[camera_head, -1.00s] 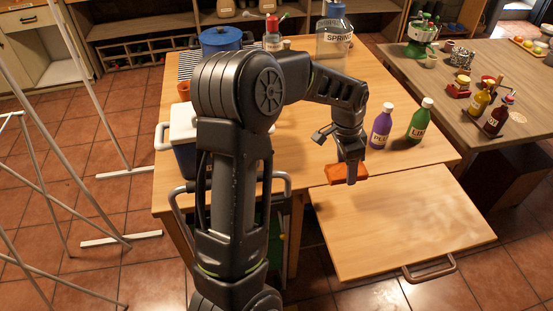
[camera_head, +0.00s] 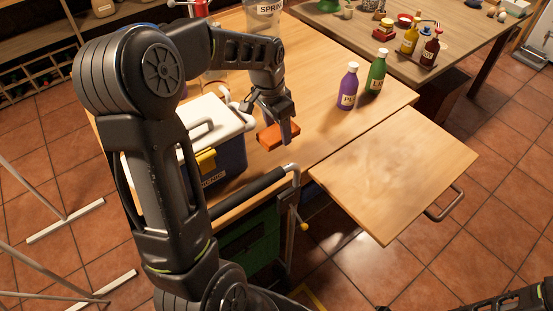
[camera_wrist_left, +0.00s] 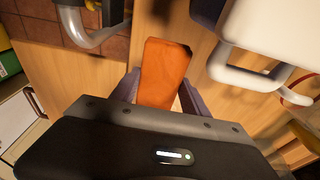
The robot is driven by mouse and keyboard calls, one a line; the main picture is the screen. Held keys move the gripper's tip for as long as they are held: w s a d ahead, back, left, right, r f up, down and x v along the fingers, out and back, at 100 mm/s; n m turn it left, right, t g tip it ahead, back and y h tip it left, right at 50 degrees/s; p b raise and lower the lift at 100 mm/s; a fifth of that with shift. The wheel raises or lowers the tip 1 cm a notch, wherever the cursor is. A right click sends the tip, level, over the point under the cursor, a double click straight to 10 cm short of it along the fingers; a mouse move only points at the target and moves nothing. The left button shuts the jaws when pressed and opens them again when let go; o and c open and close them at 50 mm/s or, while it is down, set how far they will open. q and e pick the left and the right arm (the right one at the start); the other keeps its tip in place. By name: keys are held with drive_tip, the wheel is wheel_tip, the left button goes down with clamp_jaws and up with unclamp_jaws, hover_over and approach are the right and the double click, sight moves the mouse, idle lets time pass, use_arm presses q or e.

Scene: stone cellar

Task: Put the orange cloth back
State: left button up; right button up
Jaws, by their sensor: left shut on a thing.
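The orange cloth (camera_head: 278,136) is a small folded block. My left gripper (camera_head: 283,133) is shut on it and holds it over the wooden table, left of the purple bottle. In the left wrist view the cloth (camera_wrist_left: 163,70) shows between the two fingers (camera_wrist_left: 160,92). Whether it touches the tabletop I cannot tell. At the bottom right of the head view a dark part of my own body shows; my right gripper is not seen.
A blue cooler box (camera_head: 226,153) with a white lid stands left of the cloth. A purple bottle (camera_head: 347,88) and a green bottle (camera_head: 376,74) stand to its right. A bare wooden pull-out board (camera_head: 395,170) juts from the table.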

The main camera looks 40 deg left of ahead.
use_arm(q)
hover_over(279, 160)
drive_tip(key=shift+s+a+f+p, duration=0.1)
drive_tip(key=shift+s+f+p, duration=0.15)
drive_tip(key=shift+f, duration=1.3)
drive_tip(key=shift+s+f+p, duration=0.1)
drive_tip(key=shift+f+p, duration=0.1)
drive_tip(key=shift+f, duration=1.35)
drive_tip(key=shift+f+p, duration=0.3)
drive_tip(key=shift+f, duration=1.6)
drive_tip(key=shift+f, duration=0.1)
drive_tip(key=o, duration=1.2)
drive_tip(key=r, duration=0.4)
drive_tip(key=s+r+b, duration=0.1)
drive_tip(key=r, duration=0.7)
drive_tip(key=shift+s+a+r, duration=0.1)
drive_tip(key=shift+s+a, duration=0.15)
drive_tip(key=shift+s, duration=0.1)
